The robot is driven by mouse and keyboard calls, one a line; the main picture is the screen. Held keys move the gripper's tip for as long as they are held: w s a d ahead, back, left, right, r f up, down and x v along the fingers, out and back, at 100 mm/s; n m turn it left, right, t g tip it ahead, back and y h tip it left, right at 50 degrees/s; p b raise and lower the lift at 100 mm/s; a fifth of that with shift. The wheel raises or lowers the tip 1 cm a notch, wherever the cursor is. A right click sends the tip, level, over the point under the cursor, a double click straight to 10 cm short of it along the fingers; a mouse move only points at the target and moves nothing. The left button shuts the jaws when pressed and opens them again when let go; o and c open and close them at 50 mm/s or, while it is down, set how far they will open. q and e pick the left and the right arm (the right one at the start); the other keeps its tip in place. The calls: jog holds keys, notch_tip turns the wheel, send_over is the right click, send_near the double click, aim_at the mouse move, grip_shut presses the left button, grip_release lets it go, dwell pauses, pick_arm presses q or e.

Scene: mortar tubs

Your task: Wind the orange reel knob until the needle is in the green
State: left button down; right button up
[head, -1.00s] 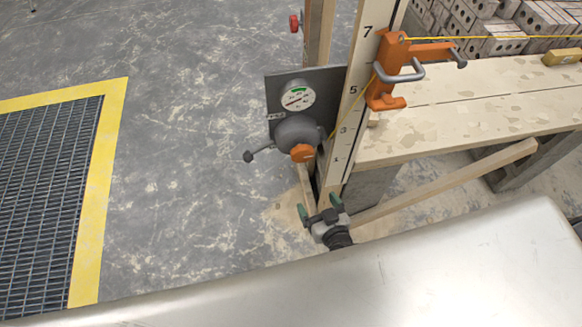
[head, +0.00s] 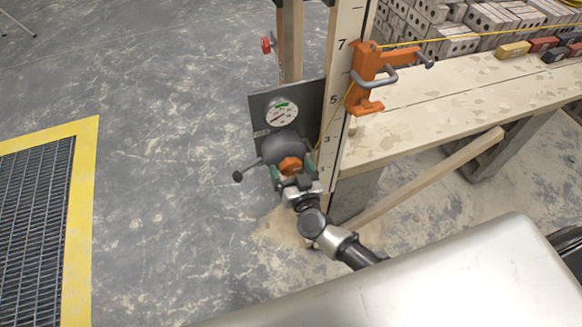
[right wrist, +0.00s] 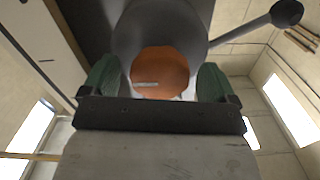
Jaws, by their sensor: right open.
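The orange reel knob (head: 290,165) sits on the front of a dark grey reel (head: 281,146). Above it a round dial (head: 281,112) with a green band is fixed to a grey plate; its needle is too small to place surely, but looks outside the green. My right gripper (head: 292,176) is open at the knob. In the right wrist view the knob (right wrist: 159,72) lies between the two green fingertips (right wrist: 157,82), with a gap on the left and little gap on the right. My left gripper is not in view.
A crank handle with a black ball (head: 238,176) sticks out left of the reel. A numbered post (head: 337,100) stands right, with an orange clamp (head: 368,80) carrying a yellow line. A plank bench (head: 440,115) lies further right.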

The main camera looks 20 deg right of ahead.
jog(key=shift+w, duration=0.35)
jog(key=c, duration=0.9)
jog(key=shift+m, duration=0.4)
jog(key=shift+c, duration=0.2)
jog(key=m, duration=0.4)
jog(key=shift+m, duration=0.4)
jog(key=m+b, duration=0.1)
jog(key=m, duration=0.4)
jog(key=shift+m+b, duration=0.3)
jog(key=m+b, duration=0.1)
jog(key=m, duration=0.4)
jog(key=m+b, duration=0.2)
jog(key=m, duration=0.3)
jog(key=shift+m, duration=0.3)
